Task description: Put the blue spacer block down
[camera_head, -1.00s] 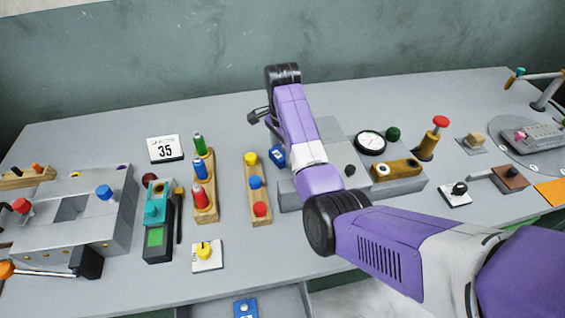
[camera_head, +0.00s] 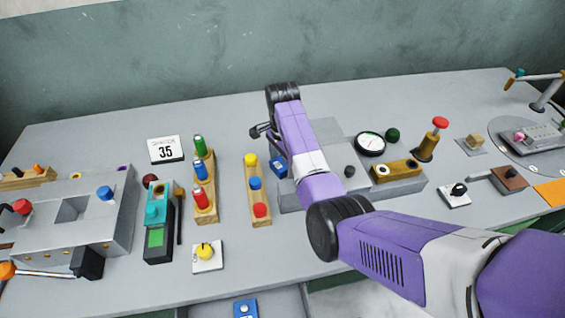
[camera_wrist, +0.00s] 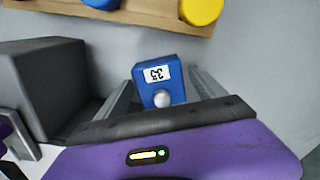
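The blue spacer block (camera_wrist: 160,88) has a white label and a round grey knob. In the wrist view it sits between the two grey fingertips of my gripper (camera_wrist: 162,76), with a finger close against each side, so my gripper looks shut on it. In the head view the block (camera_head: 278,167) shows just left of my purple arm, right of the wooden strip with coloured knobs. My fingers are mostly hidden there. I cannot tell whether the block's underside touches the table.
The wooden strip (camera_head: 253,193) with yellow, blue and red knobs stands close to the block's left. A grey fixture (camera_head: 408,186) is on the right, partly behind my arm. Bare table (camera_head: 222,137) lies behind the strip.

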